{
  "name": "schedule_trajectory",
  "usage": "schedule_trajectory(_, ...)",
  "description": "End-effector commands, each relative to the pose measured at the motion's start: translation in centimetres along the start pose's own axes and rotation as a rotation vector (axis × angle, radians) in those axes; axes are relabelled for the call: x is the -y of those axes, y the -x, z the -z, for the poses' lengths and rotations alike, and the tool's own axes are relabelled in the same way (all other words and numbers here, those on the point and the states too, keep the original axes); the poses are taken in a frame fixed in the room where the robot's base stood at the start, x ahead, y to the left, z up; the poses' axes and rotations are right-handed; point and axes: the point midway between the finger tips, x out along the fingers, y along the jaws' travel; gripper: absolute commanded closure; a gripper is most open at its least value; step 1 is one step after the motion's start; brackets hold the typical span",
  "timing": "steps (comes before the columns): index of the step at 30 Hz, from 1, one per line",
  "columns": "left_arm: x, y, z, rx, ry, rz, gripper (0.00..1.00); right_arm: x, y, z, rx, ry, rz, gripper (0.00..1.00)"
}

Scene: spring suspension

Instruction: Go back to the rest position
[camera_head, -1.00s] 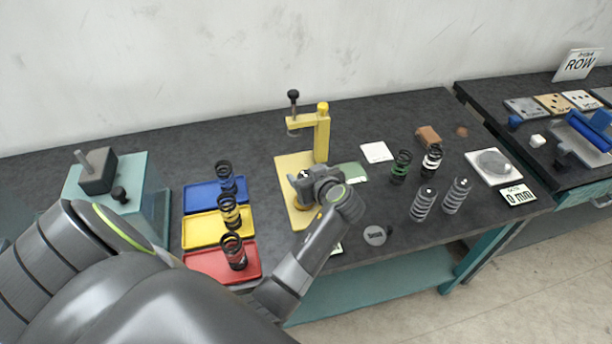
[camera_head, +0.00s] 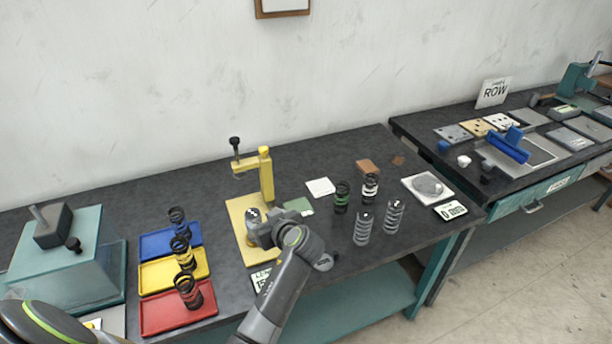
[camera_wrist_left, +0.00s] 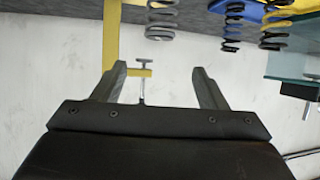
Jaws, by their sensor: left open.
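My left gripper (camera_head: 258,226) shows in the head view, reaching up from the bottom in front of the yellow press stand (camera_head: 267,180). It overlaps the stand's base plate in the picture; its height above the table is not clear. In the left wrist view my left gripper (camera_wrist_left: 160,76) has its two fingers spread with nothing between them. That view looks upside down, with the yellow stand (camera_wrist_left: 110,40) behind the fingers. My right gripper is not in view.
Blue (camera_head: 160,243), yellow (camera_head: 155,276) and red (camera_head: 165,318) trays each hold a dark spring, left of the stand. Several springs stand right of it, including a green-banded one (camera_head: 341,197). A teal block (camera_head: 80,262) stands at the far left. A scale (camera_head: 428,187) sits near the right edge.

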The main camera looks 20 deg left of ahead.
Motion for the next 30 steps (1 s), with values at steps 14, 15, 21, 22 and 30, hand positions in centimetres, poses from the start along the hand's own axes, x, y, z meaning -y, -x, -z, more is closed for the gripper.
schedule_trajectory(14,10.4,1.2,-7.0,0.269,-0.227,-0.042,0.34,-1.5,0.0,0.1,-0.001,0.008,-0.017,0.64)
schedule_trajectory(15,12.2,1.9,-8.0,0.315,-0.273,-0.064,0.34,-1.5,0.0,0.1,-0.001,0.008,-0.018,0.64)
schedule_trajectory(21,18.8,6.4,-11.5,0.497,-0.491,-0.218,0.34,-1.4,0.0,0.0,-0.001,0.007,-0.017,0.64)
schedule_trajectory(22,19.5,7.1,-11.8,0.515,-0.517,-0.24,0.34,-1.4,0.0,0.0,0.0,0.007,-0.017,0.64)
schedule_trajectory(30,23.8,12.3,-13.2,0.624,-0.702,-0.42,0.34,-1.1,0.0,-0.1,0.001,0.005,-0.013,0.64)
